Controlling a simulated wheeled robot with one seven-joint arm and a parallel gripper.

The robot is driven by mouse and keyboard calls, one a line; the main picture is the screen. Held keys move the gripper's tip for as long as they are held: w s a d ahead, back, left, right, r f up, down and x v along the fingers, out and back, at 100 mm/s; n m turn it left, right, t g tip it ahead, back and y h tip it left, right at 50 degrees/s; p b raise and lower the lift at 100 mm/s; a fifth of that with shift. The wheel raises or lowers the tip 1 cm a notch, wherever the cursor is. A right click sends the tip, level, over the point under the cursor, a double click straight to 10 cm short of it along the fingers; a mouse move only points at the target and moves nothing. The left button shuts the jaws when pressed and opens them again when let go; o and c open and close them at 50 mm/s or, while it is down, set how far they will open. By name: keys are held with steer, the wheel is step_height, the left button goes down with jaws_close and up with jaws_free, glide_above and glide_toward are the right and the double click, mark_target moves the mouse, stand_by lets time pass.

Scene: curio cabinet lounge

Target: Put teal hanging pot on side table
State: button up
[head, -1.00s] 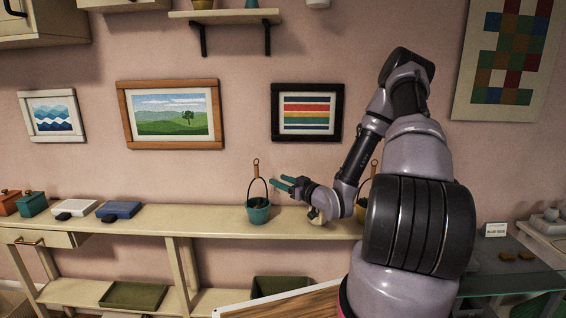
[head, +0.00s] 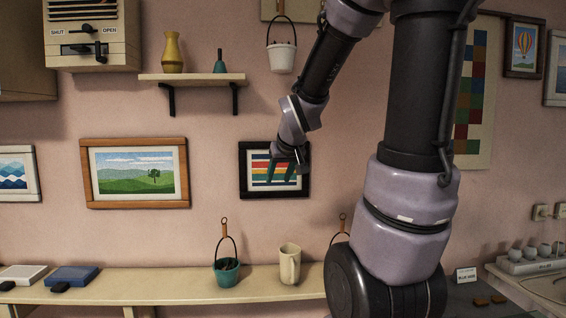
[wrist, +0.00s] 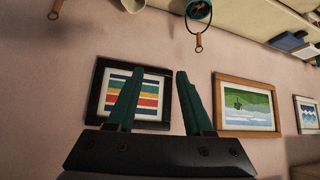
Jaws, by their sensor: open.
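The teal hanging pot (head: 227,272) stands upright on the long cream shelf (head: 180,287), its tall dark loop handle with a wooden grip standing above it. It shows upside down at the top of the wrist view (wrist: 199,10). I cannot make out the side table in the current views.
A cream pitcher (head: 290,264) stands just right of the pot. Another loop handle (head: 342,219) rises behind my arm, its pot hidden. A white hanging pot (head: 281,56) hangs higher up. A wall shelf (head: 200,79) holds a yellow vase (head: 172,53). A blue box (head: 72,275) lies left.

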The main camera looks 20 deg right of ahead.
steer(key=s+a+r+m+y, duration=0.1)
steer(key=s+a+r, duration=0.2)
steer(key=s, duration=0.5)
steer(key=s+a+r+m+g+y, duration=0.1)
steer(key=s+a+r+m+y, duration=0.1)
steer(key=s, duration=0.6)
steer(key=shift+s+a+r+g, duration=0.3)
steer(key=shift+a+r, duration=0.25)
steer(key=shift+r, duration=0.2)
